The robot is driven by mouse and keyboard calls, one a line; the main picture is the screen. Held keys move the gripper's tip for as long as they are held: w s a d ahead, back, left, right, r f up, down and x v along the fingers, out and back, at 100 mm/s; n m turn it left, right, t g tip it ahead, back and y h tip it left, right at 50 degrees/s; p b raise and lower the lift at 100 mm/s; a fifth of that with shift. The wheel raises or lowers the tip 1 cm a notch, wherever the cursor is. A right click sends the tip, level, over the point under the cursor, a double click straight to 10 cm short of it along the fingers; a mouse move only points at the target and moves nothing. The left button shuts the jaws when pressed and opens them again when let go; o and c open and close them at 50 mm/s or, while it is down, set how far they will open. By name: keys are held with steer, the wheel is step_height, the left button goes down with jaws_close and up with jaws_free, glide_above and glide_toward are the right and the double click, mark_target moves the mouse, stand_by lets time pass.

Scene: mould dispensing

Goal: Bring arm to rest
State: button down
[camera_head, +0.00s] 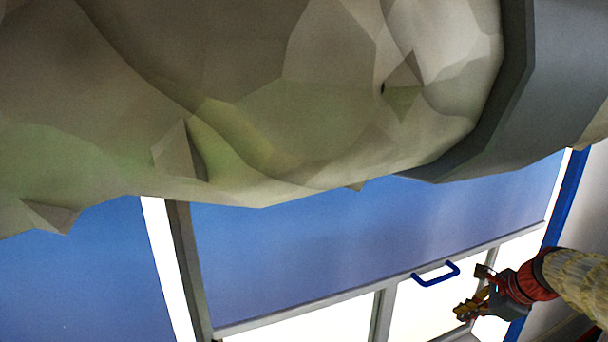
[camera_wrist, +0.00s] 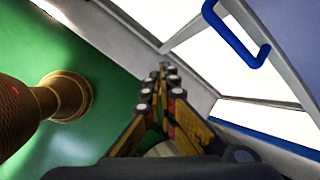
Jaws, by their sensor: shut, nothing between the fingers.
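My gripper (camera_head: 474,293) shows at the lower right of the head view, in front of the lower part of a door or cabinet front. In the wrist view my gripper (camera_wrist: 160,72) points up the picture, its fingers together and nothing between them. It is close to a blue handle (camera_head: 436,274) in the head view and apart from it in the wrist view.
A blue panel (camera_head: 370,235) with grey frame bars (camera_head: 382,312) and bright white panes stands ahead. The blue handle (camera_wrist: 236,40) also shows in the wrist view. A green floor (camera_wrist: 120,60) lies at the left there, with a brown ribbed cylindrical thing (camera_wrist: 30,110) over it.

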steer(key=s+a+f+n+h+b, duration=0.1)
steer(key=s+a+f+n+b, duration=0.6)
steer(key=f+b, duration=0.3)
steer(key=s+a+f+n+b, duration=0.7)
steer(key=s+f+b, duration=0.3)
steer(key=b, duration=0.3)
steer(key=s+a+f+n+h+b, duration=0.1)
steer(key=s+a+f+n+b, duration=0.6)
steer(key=f+b, duration=0.4)
steer(key=shift+s+n+h+b, duration=0.35)
steer(key=shift+s+n, duration=0.5)
steer(key=shift+n, duration=0.35)
steer(key=c, duration=2.6)
jaws_free()
